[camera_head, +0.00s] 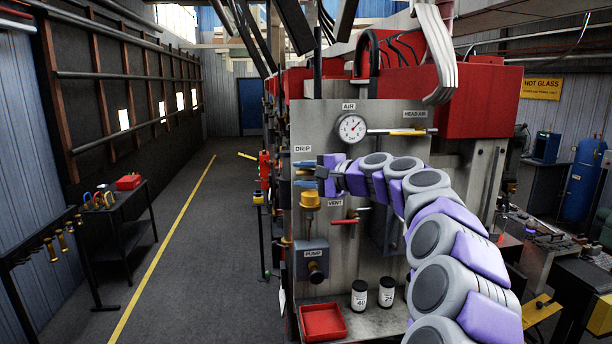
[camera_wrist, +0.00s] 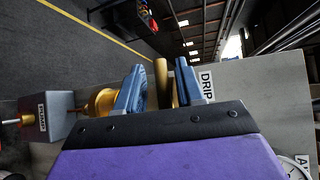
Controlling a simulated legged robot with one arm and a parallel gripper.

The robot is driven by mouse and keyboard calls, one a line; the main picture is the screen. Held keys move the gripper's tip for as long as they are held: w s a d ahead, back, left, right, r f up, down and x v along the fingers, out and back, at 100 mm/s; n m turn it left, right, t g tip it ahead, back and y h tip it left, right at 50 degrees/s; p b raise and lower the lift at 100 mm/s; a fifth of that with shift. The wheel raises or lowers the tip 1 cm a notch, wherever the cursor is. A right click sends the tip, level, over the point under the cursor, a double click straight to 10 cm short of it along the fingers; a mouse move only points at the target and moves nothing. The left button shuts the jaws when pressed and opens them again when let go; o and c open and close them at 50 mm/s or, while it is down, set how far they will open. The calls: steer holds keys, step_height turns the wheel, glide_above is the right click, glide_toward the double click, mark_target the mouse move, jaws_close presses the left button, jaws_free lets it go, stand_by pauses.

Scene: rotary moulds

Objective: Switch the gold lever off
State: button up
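A gold lever (camera_wrist: 161,82) stands up between my fingers in the wrist view, beside the DRIP label. My gripper (camera_wrist: 160,88) has blue fingers, set apart on either side of the lever, with a small gap showing at each side. I cannot tell whether they touch it lower down. In the head view my gripper (camera_head: 304,174) is at the panel's left edge, just below the DRIP label (camera_head: 302,149). There the fingers and arm mostly hide the lever.
The grey panel (camera_head: 325,120) carries a gauge (camera_head: 351,128) and another gold-handled lever (camera_head: 408,131) under HEAD AIR. A yellow valve (camera_head: 310,198) sits just below my gripper, with a red-handled VENT tap (camera_head: 344,221) and a PUMP box (camera_head: 312,258) lower. Open floor lies left.

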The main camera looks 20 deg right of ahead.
steer(key=shift+s+a+r, duration=0.1)
steer(key=shift+s+r, duration=0.1)
steer(key=shift+s, duration=0.35)
steer(key=b+v, duration=0.1)
steer(key=v, duration=1.5)
steer(key=shift+d+f+b, duration=0.15)
steer(key=shift+d+b, duration=0.1)
steer(key=shift+b, duration=0.1)
steer(key=shift+d, duration=0.35)
